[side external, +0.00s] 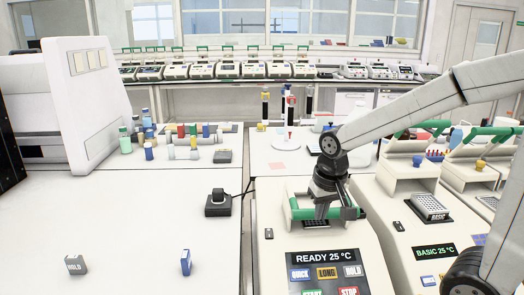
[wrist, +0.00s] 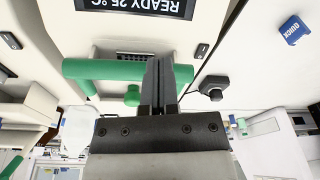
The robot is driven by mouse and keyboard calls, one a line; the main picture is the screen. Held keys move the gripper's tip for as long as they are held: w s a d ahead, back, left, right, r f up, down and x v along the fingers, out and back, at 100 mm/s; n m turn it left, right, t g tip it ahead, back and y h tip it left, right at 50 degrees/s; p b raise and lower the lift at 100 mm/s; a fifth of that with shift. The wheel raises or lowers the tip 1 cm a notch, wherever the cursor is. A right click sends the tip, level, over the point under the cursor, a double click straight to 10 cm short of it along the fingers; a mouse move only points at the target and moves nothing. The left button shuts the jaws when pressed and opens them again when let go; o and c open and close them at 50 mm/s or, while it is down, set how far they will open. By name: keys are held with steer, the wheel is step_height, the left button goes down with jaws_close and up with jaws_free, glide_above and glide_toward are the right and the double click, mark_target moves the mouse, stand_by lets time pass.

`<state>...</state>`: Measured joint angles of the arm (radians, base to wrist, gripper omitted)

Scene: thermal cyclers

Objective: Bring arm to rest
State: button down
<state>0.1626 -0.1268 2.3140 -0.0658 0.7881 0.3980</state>
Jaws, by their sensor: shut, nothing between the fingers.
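My gripper (side external: 322,212) is shut and empty. It points down over the thermal cycler (side external: 352,238) whose screen reads READY 25 °C, at the green handle (side external: 299,213) of its lid. In the wrist view, the closed fingers (wrist: 158,68) lie in front of the green handle (wrist: 95,70) and hide part of it. I cannot tell whether the fingers touch the handle. The cycler's screen (wrist: 140,6) shows upside down at the top of the wrist view. My arm reaches in from the right in the side view.
A second cycler (side external: 435,252) marked BASIC stands close on the right, with a white tube rack (side external: 430,207) on it. Several bottles stand behind. Much of the left bench is clear.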

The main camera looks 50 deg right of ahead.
steer(key=s+a+f+n, duration=0.2)
steer(key=a+f+n, duration=0.4)
steer(key=f, duration=0.3)
steer(key=shift+s+f+t+y, duration=0.3)
steer(key=shift+s+t+y, duration=0.1)
